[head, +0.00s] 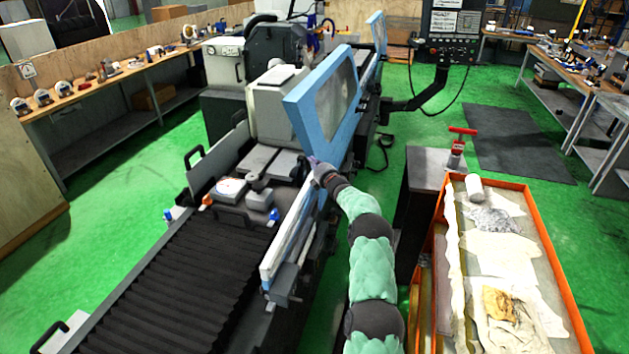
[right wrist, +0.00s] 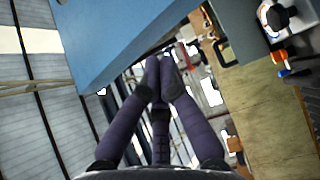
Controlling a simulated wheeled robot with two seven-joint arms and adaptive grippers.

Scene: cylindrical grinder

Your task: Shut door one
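Two blue-framed doors with windows show on the grinder in the head view: a nearer, larger one (head: 325,100) and a farther one (head: 377,35). I cannot tell which is door one. The nearer door is tilted in the picture and stands out from the machine. My right gripper (head: 314,164) is just below the nearer door's lower edge; contact cannot be told. In the right wrist view its purple fingers (right wrist: 162,75) come together at the tips with nothing visible between them. A blue panel (right wrist: 140,35) fills the upper part there. My left gripper is not in view.
The grinder's black bellows bed (head: 180,285) and a pale-blue front guard (head: 290,235) lie left of my right arm. An orange-rimmed tray (head: 566,285) and a dark cabinet (head: 420,195) stand to the right. A control panel (head: 447,45) hangs behind.

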